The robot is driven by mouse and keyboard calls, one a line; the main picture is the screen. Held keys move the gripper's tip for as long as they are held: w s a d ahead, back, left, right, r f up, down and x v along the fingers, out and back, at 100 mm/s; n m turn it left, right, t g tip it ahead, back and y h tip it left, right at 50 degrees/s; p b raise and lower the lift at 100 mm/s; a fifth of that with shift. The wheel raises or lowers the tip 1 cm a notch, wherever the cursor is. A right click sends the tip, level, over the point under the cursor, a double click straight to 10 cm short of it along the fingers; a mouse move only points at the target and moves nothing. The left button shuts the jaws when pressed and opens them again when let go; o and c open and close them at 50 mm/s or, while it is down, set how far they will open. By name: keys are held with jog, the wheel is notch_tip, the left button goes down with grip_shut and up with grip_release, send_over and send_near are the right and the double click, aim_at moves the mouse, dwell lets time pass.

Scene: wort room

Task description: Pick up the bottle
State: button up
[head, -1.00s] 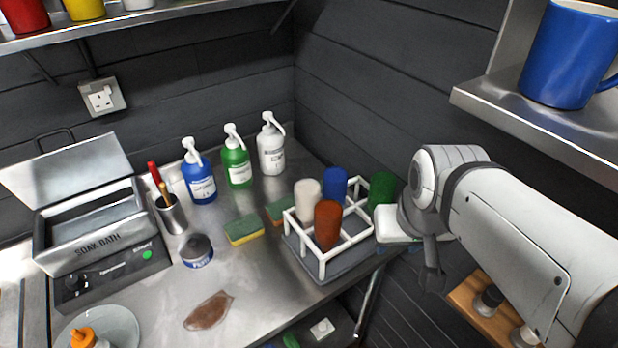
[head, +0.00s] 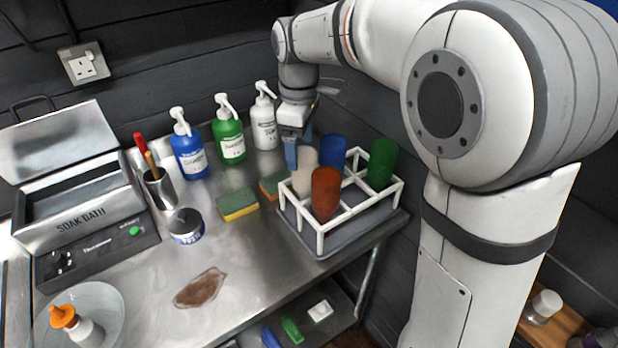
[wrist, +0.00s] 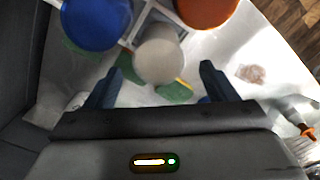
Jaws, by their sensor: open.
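Several bottles show in the head view. Blue (head: 188,157), green (head: 230,142) and white (head: 264,128) pump bottles stand upright in a row at the back of the steel counter. A small white bottle with an orange cap (head: 80,325) leans in a clear bowl (head: 112,305) at the front left. My gripper (head: 292,155) points down beside the drying rack, just behind the beige cup and right of the white pump bottle. In the wrist view my gripper (wrist: 163,76) is open, its fingers apart near the beige cup (wrist: 160,55), with no bottle between them.
The white rack (head: 319,240) holds beige, red-brown (head: 326,192), blue (head: 333,150) and green (head: 381,162) cups. Sponges (head: 238,204), a blue tin (head: 186,226), a tool holder (head: 160,187) and the soak bath (head: 85,235) stand left. A brown stain (head: 200,288) marks the otherwise clear front counter.

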aim_at(302, 169)
jog(key=f+p, duration=0.1)
jog(key=f, duration=0.6)
jog(key=shift+d+f, duration=0.15)
jog(key=shift+d, duration=0.05)
jog(key=shift+w, duration=0.1)
jog(key=c, duration=1.2)
